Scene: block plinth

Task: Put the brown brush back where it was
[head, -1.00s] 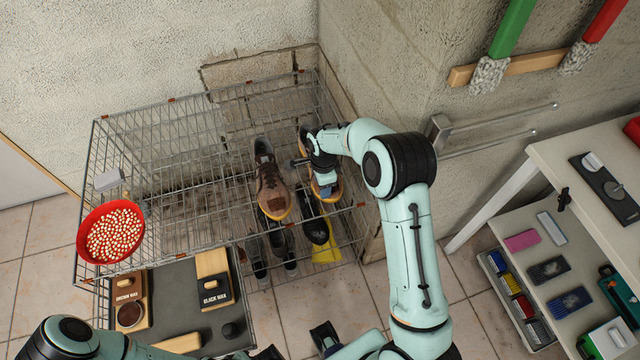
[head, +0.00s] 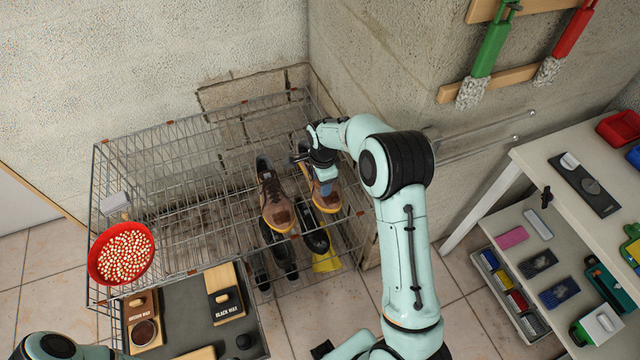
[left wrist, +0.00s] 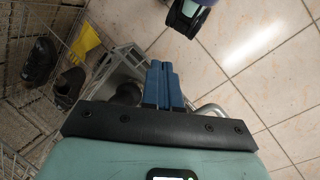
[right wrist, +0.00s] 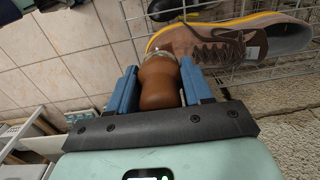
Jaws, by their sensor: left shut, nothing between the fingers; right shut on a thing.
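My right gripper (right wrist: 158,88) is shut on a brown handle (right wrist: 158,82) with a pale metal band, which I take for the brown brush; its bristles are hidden. In the head view this gripper (head: 326,187) is over the right brown shoe (head: 329,202) on the wire rack. The shoe (right wrist: 215,45) lies just beyond the handle in the right wrist view; contact is unclear. My left gripper (left wrist: 163,82) is shut and empty. A block labelled brown wax (head: 139,302), with a dark round tin (head: 144,333), sits on the grey tray (head: 187,310) at lower left.
A black wax block (head: 226,296) stands right of the brown one. Another brown shoe (head: 273,197) sits beside the held brush. A white bench (head: 560,180) is at right.

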